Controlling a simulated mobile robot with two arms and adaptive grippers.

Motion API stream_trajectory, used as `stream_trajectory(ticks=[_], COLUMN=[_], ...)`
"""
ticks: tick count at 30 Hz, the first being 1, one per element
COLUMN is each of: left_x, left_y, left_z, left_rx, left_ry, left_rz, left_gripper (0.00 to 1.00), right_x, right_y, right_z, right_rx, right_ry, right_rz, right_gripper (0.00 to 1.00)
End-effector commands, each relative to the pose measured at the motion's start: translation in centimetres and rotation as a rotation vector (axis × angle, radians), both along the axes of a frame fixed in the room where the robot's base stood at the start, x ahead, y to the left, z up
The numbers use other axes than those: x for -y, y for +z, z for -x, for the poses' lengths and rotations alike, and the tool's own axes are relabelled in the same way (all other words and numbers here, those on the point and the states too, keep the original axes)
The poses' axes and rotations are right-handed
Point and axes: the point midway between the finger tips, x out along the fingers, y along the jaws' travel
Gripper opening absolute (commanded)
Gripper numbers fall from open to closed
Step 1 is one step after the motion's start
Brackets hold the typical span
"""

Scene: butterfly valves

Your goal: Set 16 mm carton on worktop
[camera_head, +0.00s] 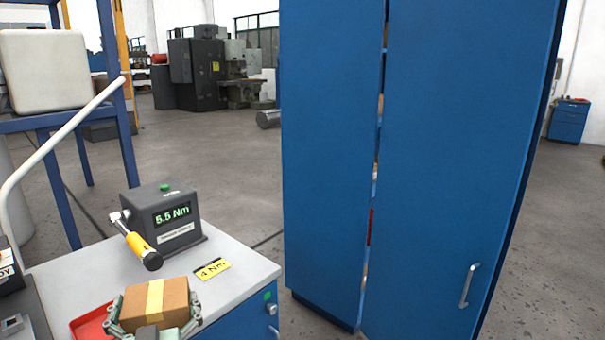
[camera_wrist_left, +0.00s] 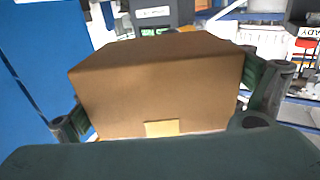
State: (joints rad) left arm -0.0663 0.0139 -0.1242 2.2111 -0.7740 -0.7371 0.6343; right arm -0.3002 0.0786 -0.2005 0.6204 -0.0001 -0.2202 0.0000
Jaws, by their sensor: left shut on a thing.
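A brown carton (camera_head: 154,303) with a yellow tape strip is held in my left gripper (camera_head: 158,318) at the bottom left of the head view. A finger lies against each side of it. In the left wrist view the carton (camera_wrist_left: 160,95) fills the middle, between the two fingers. Any size marking on it is not readable. The light grey worktop (camera_head: 235,262) lies under and behind the carton in the head view; I cannot tell whether the carton touches it. My right gripper does not show.
On the worktop stand a dark torque tester (camera_head: 168,214) reading 5.5 Nm, a yellow-handled tool (camera_head: 141,247), a yellow 4 Nm label (camera_head: 212,270) and a red tray (camera_head: 91,324). A tall blue cabinet (camera_head: 440,150) stands to the right. Bare worktop shows around the label.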

Motion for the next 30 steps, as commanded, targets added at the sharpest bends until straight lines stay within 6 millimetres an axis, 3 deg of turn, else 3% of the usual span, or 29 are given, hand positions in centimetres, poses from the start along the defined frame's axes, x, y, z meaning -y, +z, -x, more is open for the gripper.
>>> stream_trajectory(ticks=[6, 12, 20, 30], left_x=[4.8, 7.7, 8.9, 8.9], left_y=[-2.8, -3.6, -4.3, -6.4], left_z=[5.1, 8.5, 11.0, 16.4], left_rx=[0.003, 0.007, 0.005, 0.006], left_ry=[-0.204, -0.321, -0.369, -0.368], left_rz=[-0.003, -0.001, 0.005, 0.007], left_gripper=[0.31, 0.31, 0.31, 0.31], right_x=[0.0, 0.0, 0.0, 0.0], right_y=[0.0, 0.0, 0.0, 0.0], right_z=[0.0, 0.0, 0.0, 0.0], right_rx=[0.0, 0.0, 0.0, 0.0], right_ry=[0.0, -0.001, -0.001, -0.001], right_rz=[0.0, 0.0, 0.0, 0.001], right_gripper=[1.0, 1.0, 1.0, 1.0])
